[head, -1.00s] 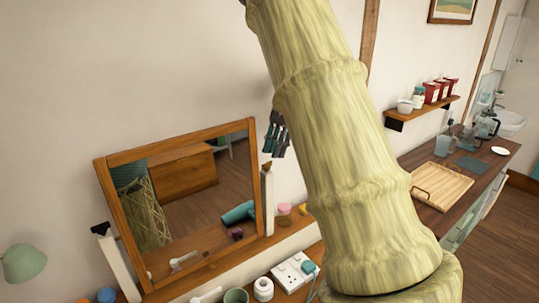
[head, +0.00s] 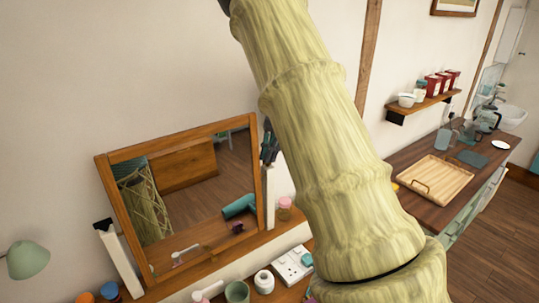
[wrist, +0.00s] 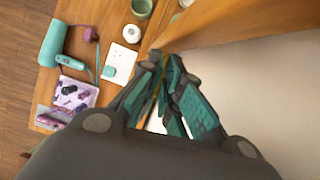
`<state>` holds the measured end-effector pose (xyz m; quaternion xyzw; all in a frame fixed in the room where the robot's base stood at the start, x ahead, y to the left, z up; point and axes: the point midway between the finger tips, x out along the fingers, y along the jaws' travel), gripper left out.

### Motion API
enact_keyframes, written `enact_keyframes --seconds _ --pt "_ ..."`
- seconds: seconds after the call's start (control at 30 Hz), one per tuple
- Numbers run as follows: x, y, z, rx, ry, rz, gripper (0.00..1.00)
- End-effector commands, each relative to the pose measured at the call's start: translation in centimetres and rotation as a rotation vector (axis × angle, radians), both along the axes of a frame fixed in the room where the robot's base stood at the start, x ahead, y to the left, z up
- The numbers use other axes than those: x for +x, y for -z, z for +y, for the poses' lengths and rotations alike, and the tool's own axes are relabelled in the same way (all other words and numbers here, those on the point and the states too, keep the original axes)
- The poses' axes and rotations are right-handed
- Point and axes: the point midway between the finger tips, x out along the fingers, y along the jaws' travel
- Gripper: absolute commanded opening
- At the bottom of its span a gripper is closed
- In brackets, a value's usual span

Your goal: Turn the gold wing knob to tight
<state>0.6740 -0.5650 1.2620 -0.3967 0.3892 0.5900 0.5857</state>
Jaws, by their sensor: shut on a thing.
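My gripper (head: 269,148) is at the top of the white right post (head: 269,197) of the tilting mirror, beside the mirror's wooden frame (head: 258,180). In the wrist view its dark and teal fingers (wrist: 166,68) are closed together at the corner of the wooden frame. The gold wing knob is hidden by the fingers and cannot be made out clearly in either view; my gripper is shut around its place at the post top. How far the knob is turned cannot be seen.
The dresser below holds a white socket strip (head: 293,263), a white jar (head: 263,282), a green cup (head: 237,293) and a pink-lidded jar (head: 284,208). A teal hair dryer (wrist: 55,45) lies there in the wrist view. The wall is close behind the mirror. A wooden tray (head: 436,180) stands right.

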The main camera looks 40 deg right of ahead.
Motion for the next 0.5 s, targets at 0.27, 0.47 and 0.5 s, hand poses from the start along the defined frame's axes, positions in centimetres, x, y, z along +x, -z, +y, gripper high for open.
enact_keyframes --seconds 0.27,0.47,0.5 --pt "-0.19 -0.05 0.04 0.003 0.058 0.001 0.00" --pt "-0.23 0.00 0.01 0.003 0.134 0.003 0.00" --pt "-0.24 0.01 -0.01 0.003 0.137 0.003 0.00"
